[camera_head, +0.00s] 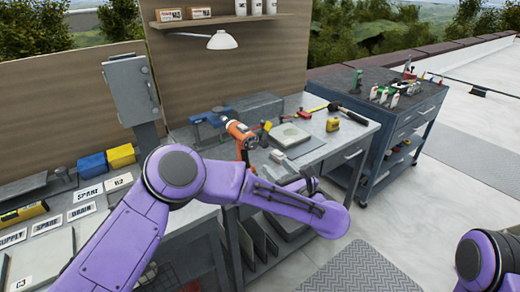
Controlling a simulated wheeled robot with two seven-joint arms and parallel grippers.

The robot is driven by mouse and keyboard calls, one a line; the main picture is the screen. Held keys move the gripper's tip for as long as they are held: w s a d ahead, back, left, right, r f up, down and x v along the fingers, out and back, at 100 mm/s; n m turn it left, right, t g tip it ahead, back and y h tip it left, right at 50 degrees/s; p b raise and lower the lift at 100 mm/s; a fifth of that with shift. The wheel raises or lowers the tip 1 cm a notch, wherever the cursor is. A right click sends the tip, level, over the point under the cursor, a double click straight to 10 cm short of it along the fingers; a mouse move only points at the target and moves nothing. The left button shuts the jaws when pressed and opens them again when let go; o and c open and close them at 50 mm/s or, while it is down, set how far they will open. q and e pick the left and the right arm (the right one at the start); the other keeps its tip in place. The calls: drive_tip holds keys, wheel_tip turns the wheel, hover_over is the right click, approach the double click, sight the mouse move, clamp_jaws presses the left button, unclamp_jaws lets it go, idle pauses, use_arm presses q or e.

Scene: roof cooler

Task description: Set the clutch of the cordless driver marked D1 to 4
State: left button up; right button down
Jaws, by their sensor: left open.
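An orange and dark cordless driver (240,131) is at the left part of the workbench (338,141), with its handle down. It is too small to read a D1 mark, a clutch ring or a clutch number. My left arm reaches across the front of the bench. My left gripper (283,189) is a dark shape along the forearm, below and to the right of the driver and apart from it. It is open; its fingers are hard to make out. My right gripper is out of view; only a purple part of my right arm shows at the bottom right.
A blue vise (211,117) is left of the driver. A grey plate (289,135), a yellow tape measure (332,124) and a hammer (347,115) lie to the right. A dark tool cabinet (408,117) stands at right. Yellow (121,156) and blue bins are at left.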

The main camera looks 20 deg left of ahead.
sight(254, 146)
use_arm(q)
drive_tip(key=shift+n+g, duration=0.3)
drive_tip(key=shift+n, duration=0.4)
drive_tip(key=p+x, duration=0.1)
drive_tip(key=x, duration=0.2)
drive_tip(key=p+x, duration=0.1)
drive_tip(key=x, duration=0.3)
drive_tip(key=p+x, duration=0.1)
drive_tip(key=x, duration=0.2)
drive_tip(key=shift+a+r+p, duration=0.3)
drive_tip(key=shift+r+p, duration=0.1)
drive_tip(key=shift+w+a+f, duration=0.1)
drive_tip(key=shift+w+a, duration=0.05)
drive_tip(key=shift+w, duration=0.1)
drive_tip(key=shift+c, duration=0.3)
drive_tip(key=c, duration=1)
